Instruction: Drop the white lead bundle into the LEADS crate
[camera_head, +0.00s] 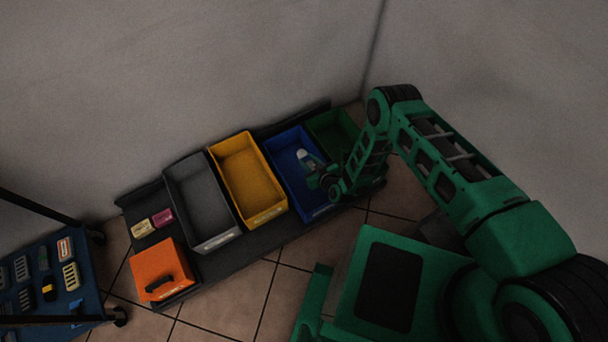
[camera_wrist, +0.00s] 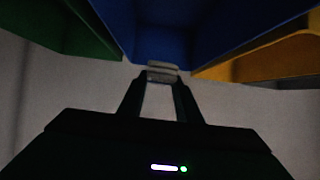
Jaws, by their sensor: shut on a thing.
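My gripper (camera_head: 305,163) is over the blue crate (camera_head: 283,157) in the head view. It is shut on a small pale thing (camera_head: 302,154), which looks like the white lead bundle. In the wrist view the pale bundle (camera_wrist: 162,68) sits between the fingertips of my gripper (camera_wrist: 162,74), with the blue crate (camera_wrist: 160,30) beyond it. Grey (camera_head: 203,200), yellow (camera_head: 248,178) and green (camera_head: 335,128) crates stand in the same row. The crate labels are too small and dark to read, so I cannot tell which is LEADS.
An orange box (camera_head: 160,268) with a dark handle stands at the near left of the dark platform (camera_head: 262,238). Small yellow (camera_head: 142,228) and pink (camera_head: 162,217) items lie behind it. A blue cart (camera_head: 45,280) with several small items is far left. Walls close off the back.

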